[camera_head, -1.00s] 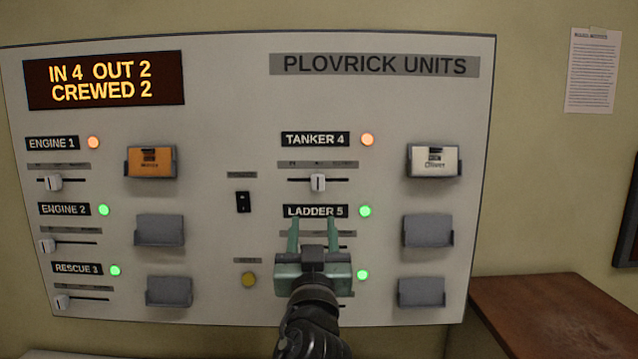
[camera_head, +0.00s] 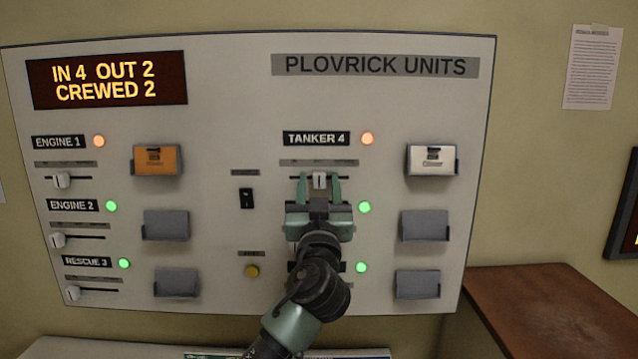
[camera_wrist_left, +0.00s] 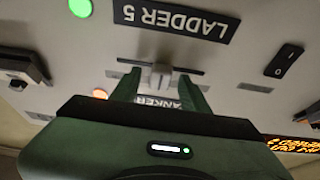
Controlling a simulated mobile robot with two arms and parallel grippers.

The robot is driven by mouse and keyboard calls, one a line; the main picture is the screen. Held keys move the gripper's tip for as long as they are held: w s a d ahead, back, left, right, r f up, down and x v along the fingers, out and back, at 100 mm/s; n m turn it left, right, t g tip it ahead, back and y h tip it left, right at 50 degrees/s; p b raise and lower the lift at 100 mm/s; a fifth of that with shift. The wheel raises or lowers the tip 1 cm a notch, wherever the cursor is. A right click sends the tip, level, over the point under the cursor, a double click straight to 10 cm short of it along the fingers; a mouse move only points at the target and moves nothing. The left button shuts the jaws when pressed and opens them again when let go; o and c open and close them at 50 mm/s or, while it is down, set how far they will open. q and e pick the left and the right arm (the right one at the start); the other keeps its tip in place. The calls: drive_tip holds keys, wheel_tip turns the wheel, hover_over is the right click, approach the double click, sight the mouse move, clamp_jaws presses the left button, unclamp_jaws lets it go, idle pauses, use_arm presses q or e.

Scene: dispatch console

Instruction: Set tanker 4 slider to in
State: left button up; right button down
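The tanker 4 slider knob (camera_head: 319,180) is a pale tab near the middle of its short horizontal slot, under the TANKER 4 label (camera_head: 316,138) and an orange lamp (camera_head: 367,138). My left gripper (camera_head: 319,184) is open, one finger on each side of the knob, with gaps showing. The left wrist view, upside down, also shows the knob (camera_wrist_left: 161,77) between the two green fingers (camera_wrist_left: 160,88). The small position markings above the slot are too blurred to read. My right gripper is not in view.
My left arm hides the Ladder 5 label and most of the controls below. Card holders (camera_head: 425,225) stick out at the right of the panel. A black rocker switch (camera_head: 246,198) and yellow button (camera_head: 252,271) sit left of my arm. The display (camera_head: 106,80) reads IN 4 OUT 2 CREWED 2.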

use_arm(q)
clamp_jaws()
drive_tip(key=shift+w+f, duration=0.1)
idle(1.2)
